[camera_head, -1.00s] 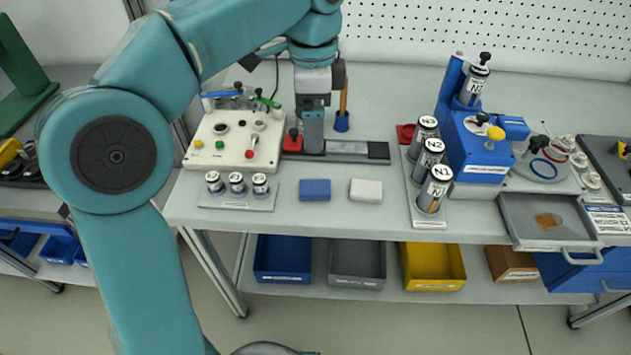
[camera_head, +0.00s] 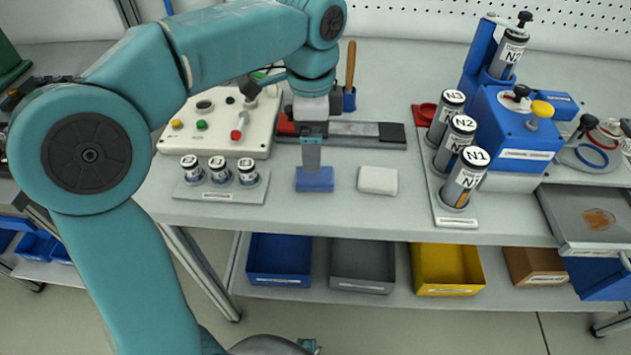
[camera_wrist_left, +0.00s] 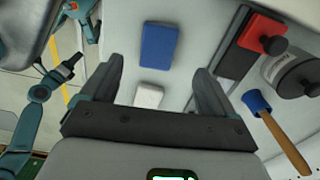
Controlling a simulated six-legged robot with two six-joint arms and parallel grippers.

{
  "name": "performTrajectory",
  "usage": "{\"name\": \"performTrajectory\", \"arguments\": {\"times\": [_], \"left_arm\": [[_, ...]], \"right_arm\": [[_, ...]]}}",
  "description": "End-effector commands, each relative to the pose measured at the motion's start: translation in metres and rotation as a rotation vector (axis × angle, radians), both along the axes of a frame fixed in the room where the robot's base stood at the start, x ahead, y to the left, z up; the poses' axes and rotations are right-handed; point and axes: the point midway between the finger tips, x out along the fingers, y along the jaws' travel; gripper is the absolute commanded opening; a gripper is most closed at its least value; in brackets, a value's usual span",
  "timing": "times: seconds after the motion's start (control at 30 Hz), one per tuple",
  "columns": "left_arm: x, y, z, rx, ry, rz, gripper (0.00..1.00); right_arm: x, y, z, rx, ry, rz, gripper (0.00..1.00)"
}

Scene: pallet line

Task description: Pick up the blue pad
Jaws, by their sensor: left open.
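The blue pad (camera_head: 314,181) is a small flat block on the bench near its front edge. It also shows in the left wrist view (camera_wrist_left: 159,46), lying flat beyond the fingertips and between their lines. My left gripper (camera_head: 311,160) is above the pad in the head view, with its fingers pointing down. In the left wrist view my left gripper (camera_wrist_left: 160,77) is open, with nothing between its fingers. In the head view its lower end overlaps the pad's back edge, and I cannot tell the exact height gap.
A white pad (camera_head: 378,180) lies right of the blue pad. A tray of small capped jars (camera_head: 221,190) is at left. Behind are a control panel (camera_head: 222,125) and a dark rail (camera_head: 352,132). Labelled cylinders (camera_head: 465,178) stand at right. Bins (camera_head: 448,268) sit below the bench.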

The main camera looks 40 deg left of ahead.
Motion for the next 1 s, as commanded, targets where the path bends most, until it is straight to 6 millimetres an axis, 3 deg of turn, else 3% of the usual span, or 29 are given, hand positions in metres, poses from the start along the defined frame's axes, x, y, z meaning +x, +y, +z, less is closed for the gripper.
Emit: {"name": "performTrajectory", "arguments": {"times": [0.03, 0.27, 0.53, 0.87, 1.0], "left_arm": [[-0.001, 0.0, -0.011, 0.0, 0.003, 0.001, 0.88], [0.001, 0.0, -0.03, 0.0, 0.001, 0.001, 0.88], [0.003, -0.005, -0.071, 0.0, 0.003, 0.001, 0.88], [0.004, -0.004, -0.078, 0.0, 0.0, 0.001, 0.88], [0.004, -0.004, -0.078, 0.0, 0.0, 0.001, 0.43]], "right_arm": [[0.0, 0.0, -0.005, 0.0, 0.0, 0.0, 0.47], [0.0, 0.0, -0.009, 0.0, 0.0, 0.0, 0.47], [0.0, 0.0, -0.022, 0.0, 0.0, 0.0, 0.47], [0.0, 0.0, -0.023, 0.0, 0.0, 0.0, 0.47], [0.0, 0.0, -0.023, 0.0, 0.0, 0.0, 0.47]]}}
